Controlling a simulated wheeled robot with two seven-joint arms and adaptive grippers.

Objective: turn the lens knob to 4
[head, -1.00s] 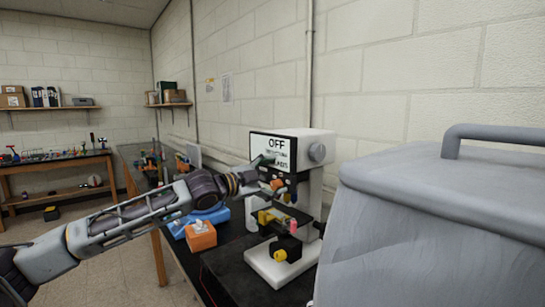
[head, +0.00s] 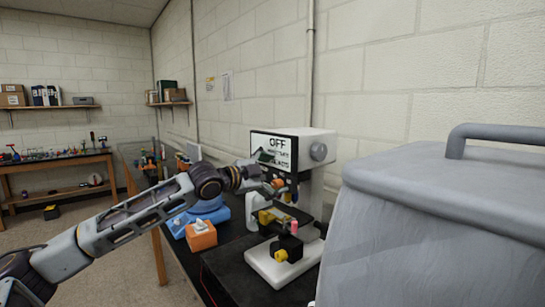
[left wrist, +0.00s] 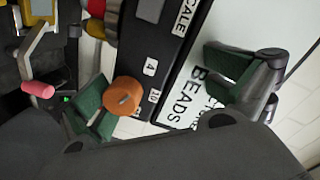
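The knob is close to the left finger in the left wrist view; contact cannot be told. In the head view the left gripper (head: 268,174) is at the machine's front. My right gripper is not in view.
A yellow knob (head: 281,255) and a pink part (head: 294,226) are lower on the machine. An orange tissue box (head: 201,237) and a blue object (head: 207,214) stand left on the bench. A large grey lidded container (head: 430,220) fills the right.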

